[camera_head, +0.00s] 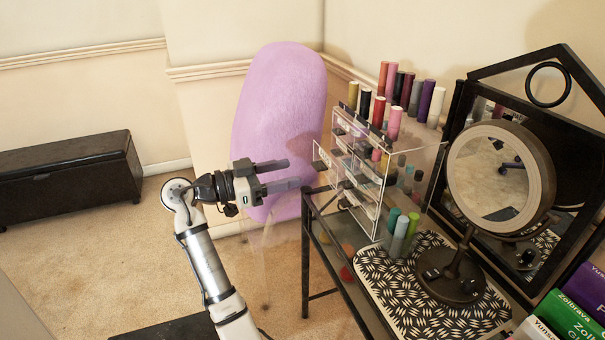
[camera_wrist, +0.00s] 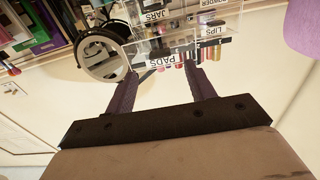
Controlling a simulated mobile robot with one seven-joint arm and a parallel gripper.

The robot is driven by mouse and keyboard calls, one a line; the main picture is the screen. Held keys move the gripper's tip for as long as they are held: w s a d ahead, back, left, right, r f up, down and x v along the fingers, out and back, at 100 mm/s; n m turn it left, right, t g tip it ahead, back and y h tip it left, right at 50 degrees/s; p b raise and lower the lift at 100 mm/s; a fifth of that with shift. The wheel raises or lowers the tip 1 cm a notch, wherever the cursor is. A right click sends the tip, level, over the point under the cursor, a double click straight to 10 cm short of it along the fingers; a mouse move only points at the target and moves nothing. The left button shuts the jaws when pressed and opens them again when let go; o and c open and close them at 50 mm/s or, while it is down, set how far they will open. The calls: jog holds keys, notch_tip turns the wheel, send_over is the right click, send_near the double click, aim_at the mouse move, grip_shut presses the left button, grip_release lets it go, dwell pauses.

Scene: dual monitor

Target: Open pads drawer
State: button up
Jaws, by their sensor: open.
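The clear acrylic organizer (camera_head: 372,190) stands on the glass-topped table, with several small drawers facing left. A drawer label reading PADS (camera_wrist: 161,62) shows in the wrist view, just beyond and between my fingertips. My gripper (camera_head: 291,174) is open and empty, left of the organizer and pointing at its drawer fronts. It also shows in the wrist view (camera_wrist: 160,76), with a gap between its fingers. One upper drawer (camera_head: 322,157) sticks out toward my gripper in the head view; its label is too small to read there. I see no contact between fingers and drawer.
Other labels read JARS (camera_wrist: 155,15) and LIPS (camera_wrist: 209,30). Several lipsticks and bottles stand on the organizer. A round mirror (camera_head: 500,178) stands on a patterned mat (camera_head: 385,292). A pink chair back (camera_head: 280,110) is behind my gripper.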

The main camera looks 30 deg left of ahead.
jog(key=b+v, duration=0.1)
jog(key=v, duration=0.6)
jog(key=shift+s+a, duration=0.3)
